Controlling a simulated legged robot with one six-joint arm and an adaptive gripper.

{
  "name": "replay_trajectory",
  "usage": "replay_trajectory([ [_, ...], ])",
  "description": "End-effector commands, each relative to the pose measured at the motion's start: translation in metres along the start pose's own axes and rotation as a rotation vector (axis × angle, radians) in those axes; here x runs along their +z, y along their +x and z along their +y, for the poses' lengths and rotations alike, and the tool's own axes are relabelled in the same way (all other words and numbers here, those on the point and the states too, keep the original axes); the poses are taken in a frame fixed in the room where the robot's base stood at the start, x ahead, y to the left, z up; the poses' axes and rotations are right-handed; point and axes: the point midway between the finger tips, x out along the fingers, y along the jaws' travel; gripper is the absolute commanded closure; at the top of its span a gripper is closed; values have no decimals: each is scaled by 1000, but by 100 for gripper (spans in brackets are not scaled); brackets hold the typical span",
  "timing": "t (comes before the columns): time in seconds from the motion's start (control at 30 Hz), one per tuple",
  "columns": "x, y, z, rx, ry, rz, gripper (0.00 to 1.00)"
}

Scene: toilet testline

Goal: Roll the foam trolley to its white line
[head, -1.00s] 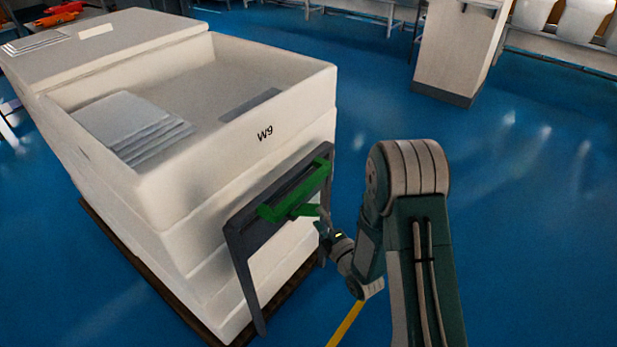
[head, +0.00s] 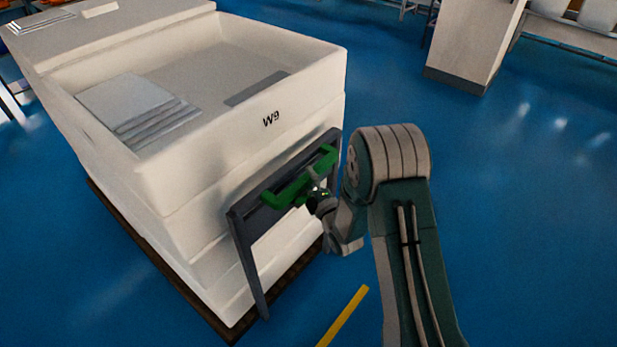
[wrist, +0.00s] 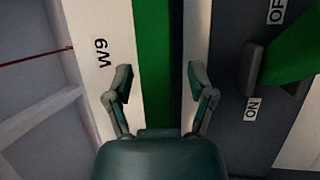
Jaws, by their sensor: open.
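The foam trolley (head: 185,215) is a stack of white foam boxes marked W9 on a dark base, at the left of the head view. A dark grey frame (head: 250,279) with a green handle (head: 293,190) stands at its near end. My gripper (head: 318,196) is at the handle, small and partly hidden by my arm in the head view. In the wrist view, my gripper (wrist: 160,88) is open, with one finger on each side of the green bar (wrist: 155,60). I cannot tell whether the fingers touch it. A white line is not visible.
ON and OFF labels sit beside a second green part (wrist: 288,45) in the wrist view. A yellow floor stripe (head: 342,317) lies in front of the trolley. A white pedestal (head: 473,45) stands at the back right. Blue floor (head: 520,210) on the right is clear.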

Motion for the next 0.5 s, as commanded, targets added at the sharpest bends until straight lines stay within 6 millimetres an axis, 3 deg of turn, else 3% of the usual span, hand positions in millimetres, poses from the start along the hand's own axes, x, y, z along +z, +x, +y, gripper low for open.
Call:
replay_trajectory([
  [0.3, 0, 4, 0, -1, 0, 0, 29],
  [0.47, 0, 3, 0, -1, 1, 0, 100],
  [0.5, 0, 3, 0, -1, 1, -1, 100],
])
